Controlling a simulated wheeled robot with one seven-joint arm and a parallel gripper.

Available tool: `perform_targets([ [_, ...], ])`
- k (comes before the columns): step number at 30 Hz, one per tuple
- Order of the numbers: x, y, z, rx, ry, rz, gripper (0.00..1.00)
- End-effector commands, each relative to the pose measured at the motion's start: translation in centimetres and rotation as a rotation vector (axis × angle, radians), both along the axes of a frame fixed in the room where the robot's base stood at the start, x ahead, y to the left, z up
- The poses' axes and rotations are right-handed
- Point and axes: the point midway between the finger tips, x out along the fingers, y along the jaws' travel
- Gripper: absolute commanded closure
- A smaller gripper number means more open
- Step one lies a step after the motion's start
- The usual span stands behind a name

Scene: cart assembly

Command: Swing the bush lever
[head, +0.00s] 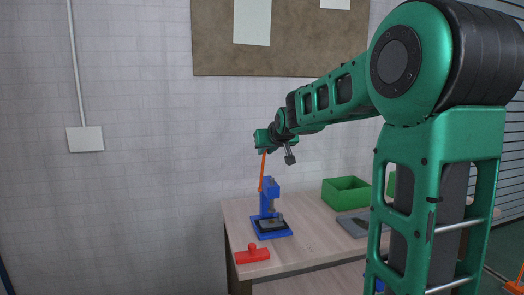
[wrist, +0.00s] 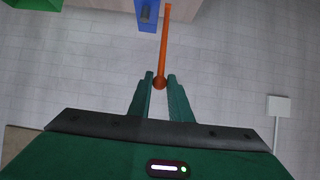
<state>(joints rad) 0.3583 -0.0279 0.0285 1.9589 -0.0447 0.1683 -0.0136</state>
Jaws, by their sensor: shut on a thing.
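The bush lever (head: 263,172) is a thin orange rod that stands up, slightly tilted, from the blue press (head: 269,205) on the table. My gripper (head: 264,150) is at the upper end of the lever, above the press. In the wrist view my gripper (wrist: 161,78) is shut on the lever's round knob, with one green finger on each side. The orange rod (wrist: 165,40) runs from the knob to the blue press (wrist: 147,25) at the top edge. The press has a dark plate on its base.
The wooden table (head: 310,240) also bears a red knobbed block (head: 252,256) at the front left, a green bin (head: 346,193) at the back and a grey part (head: 353,226). The wall (head: 150,180) is close behind. The space left of the press is clear.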

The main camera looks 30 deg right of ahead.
Motion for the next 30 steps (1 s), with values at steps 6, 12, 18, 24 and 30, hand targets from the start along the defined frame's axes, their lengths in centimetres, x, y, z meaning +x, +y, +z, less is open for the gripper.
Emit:
perform_targets([
  [6,-1.1,0.6,-0.5,0.001,0.002,0.005,0.95],
  [12,-1.6,0.8,-0.6,0.001,0.001,0.005,0.95],
  [18,-1.6,0.8,-0.5,0.001,0.0,0.006,0.95],
  [24,-1.9,0.9,-0.7,0.001,0.0,0.006,0.95],
  [30,-2.9,1.2,-1.4,0.001,0.0,0.006,0.95],
])
